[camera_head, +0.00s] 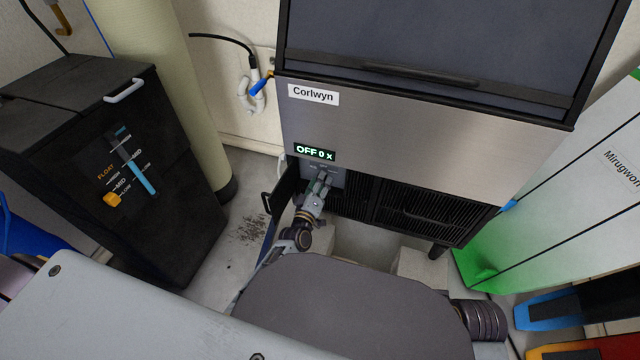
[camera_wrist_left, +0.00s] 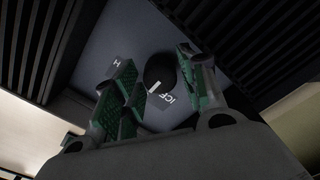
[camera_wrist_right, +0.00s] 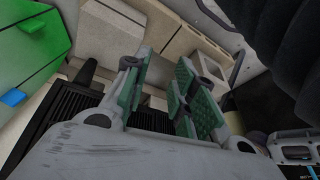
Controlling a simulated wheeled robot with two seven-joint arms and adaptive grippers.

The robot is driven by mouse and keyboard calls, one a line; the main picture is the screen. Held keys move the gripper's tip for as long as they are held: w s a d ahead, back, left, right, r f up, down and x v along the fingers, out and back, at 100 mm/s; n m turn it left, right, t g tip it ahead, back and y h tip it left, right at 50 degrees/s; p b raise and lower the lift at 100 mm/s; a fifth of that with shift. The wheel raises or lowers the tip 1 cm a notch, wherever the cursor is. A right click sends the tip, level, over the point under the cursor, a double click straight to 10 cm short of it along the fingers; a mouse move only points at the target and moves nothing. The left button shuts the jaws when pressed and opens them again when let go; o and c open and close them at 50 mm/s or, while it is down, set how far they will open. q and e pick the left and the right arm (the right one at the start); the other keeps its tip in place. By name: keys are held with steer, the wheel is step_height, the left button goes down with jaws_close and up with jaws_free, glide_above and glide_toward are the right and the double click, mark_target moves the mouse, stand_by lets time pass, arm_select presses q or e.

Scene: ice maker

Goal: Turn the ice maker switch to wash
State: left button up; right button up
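The ice maker (camera_head: 430,125), labelled Corlwyn, has a lit display (camera_head: 315,153) reading "OFF 0 x". Its switch is a round black knob (camera_wrist_left: 160,72) with a white mark on its edge by the "ICE" label (camera_wrist_left: 167,98); a partly hidden label starting with "H" sits to the left. My left gripper (camera_head: 320,187) is at the switch panel below the display. In the left wrist view its green-padded fingers (camera_wrist_left: 160,88) are spread, with the knob between and just beyond them; contact cannot be told. My right gripper (camera_wrist_right: 158,90) is open and empty.
An open black door (camera_head: 282,200) stands left of the switch panel. Black vent grilles (camera_head: 430,205) lie to its right. A black cabinet (camera_head: 120,160) stands at left, and a green-and-white box (camera_head: 560,190) at right.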

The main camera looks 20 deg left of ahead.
arm_select(q)
steer(key=c, duration=0.7)
steer(key=shift+o, duration=0.2)
arm_select(e)
steer(key=shift+f, duration=0.15)
